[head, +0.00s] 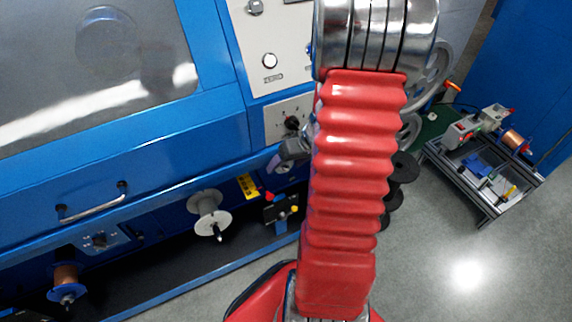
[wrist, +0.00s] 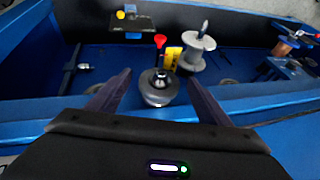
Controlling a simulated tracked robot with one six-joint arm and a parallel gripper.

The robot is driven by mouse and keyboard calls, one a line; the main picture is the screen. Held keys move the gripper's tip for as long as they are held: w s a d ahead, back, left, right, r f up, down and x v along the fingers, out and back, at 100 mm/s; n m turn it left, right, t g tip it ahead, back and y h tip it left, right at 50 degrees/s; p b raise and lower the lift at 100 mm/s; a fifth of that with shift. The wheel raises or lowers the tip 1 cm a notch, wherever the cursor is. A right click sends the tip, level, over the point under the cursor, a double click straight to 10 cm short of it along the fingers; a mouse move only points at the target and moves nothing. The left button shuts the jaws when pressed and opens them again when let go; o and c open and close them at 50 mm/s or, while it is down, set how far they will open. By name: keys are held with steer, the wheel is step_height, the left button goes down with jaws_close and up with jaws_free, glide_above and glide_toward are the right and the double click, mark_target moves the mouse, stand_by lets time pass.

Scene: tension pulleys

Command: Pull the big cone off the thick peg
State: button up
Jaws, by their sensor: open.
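In the wrist view, a grey cone-shaped piece (wrist: 158,94) with a shiny metal peg end (wrist: 159,75) at its middle sits between the fingers of my gripper (wrist: 159,78). I take it to be the big cone on the thick peg. The fingers are spread, one on each side, with a visible gap to the cone on both sides. The cone's underside is hidden. In the head view, my red arm covers most of this area, and I cannot clearly make out the cone or the fingers there.
A white spool (head: 209,215), a yellow label (head: 248,186) and a red knob (wrist: 160,41) are near the cone. A copper spool (head: 65,277) is at lower left. The blue machine (head: 150,140) fills the left. A small bench (head: 483,170) stands right, on open floor.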

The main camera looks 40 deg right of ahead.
steer(key=shift+w+f, duration=0.1)
steer(key=shift+f, duration=0.15)
steer(key=shift+c, duration=0.2)
steer(key=c, duration=1.2)
steer(key=shift+s+a, duration=0.25)
steer(key=shift+s, duration=0.65)
steer(key=shift+s+a, duration=0.25)
steer(key=shift+s, duration=0.65)
stand_by(0.7)
steer(key=shift+s+a, duration=0.25)
steer(key=shift+s, duration=0.55)
steer(key=shift+s+a, duration=0.2)
steer(key=shift+s, duration=0.55)
steer(key=shift+s+a, duration=0.3)
steer(key=shift+s, duration=0.65)
steer(key=shift+s+a, duration=0.25)
steer(key=shift+s, duration=0.7)
